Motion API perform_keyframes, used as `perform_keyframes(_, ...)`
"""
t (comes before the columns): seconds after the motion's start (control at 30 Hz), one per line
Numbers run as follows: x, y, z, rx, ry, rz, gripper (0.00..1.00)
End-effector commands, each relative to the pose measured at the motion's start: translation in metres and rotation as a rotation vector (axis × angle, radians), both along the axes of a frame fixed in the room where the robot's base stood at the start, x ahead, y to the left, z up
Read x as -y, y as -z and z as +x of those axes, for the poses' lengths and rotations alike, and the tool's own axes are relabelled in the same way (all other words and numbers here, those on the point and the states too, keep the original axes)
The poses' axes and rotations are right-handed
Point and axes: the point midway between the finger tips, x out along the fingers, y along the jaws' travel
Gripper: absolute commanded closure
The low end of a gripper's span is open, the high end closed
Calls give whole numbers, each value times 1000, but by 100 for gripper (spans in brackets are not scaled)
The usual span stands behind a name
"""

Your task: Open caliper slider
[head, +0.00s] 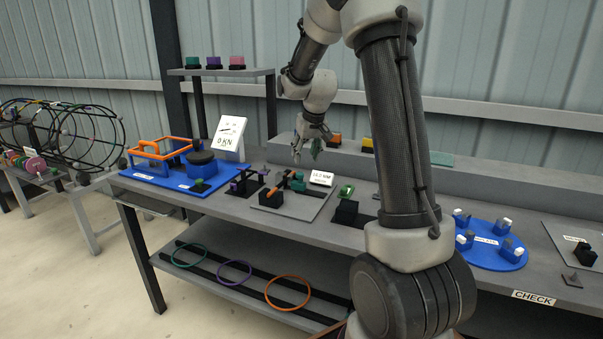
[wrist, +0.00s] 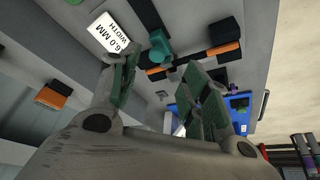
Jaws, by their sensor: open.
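The caliper sits on a grey plate (head: 310,209) on the bench, with black and orange parts and a teal slider piece (head: 298,184). In the wrist view the teal piece (wrist: 160,46) lies just beyond the fingertips, beside the dark bar. A white display (head: 321,178) stands next to it; in the wrist view the display (wrist: 109,33) reads about 6.0 MM WIDTH. My gripper (head: 308,151) is above the plate, pointing down. In the wrist view my gripper (wrist: 160,75) is open, with green-padded fingers on either side of an empty gap, apart from the teal piece.
A blue tray (head: 168,180) with an orange frame and a 0 KN display (head: 229,134) is to the left. A black stand with a green part (head: 347,191) is close on the right. A round blue fixture (head: 491,250) is farther right. Coloured rings lie on the lower shelf (head: 240,285).

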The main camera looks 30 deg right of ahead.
Motion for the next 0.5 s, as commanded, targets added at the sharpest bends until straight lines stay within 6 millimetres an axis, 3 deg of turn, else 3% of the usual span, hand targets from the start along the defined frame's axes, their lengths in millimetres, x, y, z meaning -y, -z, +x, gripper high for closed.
perform_keyframes(0.1, 7, 17, 15, 0, 7, 0, 53)
perform_keyframes(0.5, 11, 73, 39, -1, 8, 0, 53)
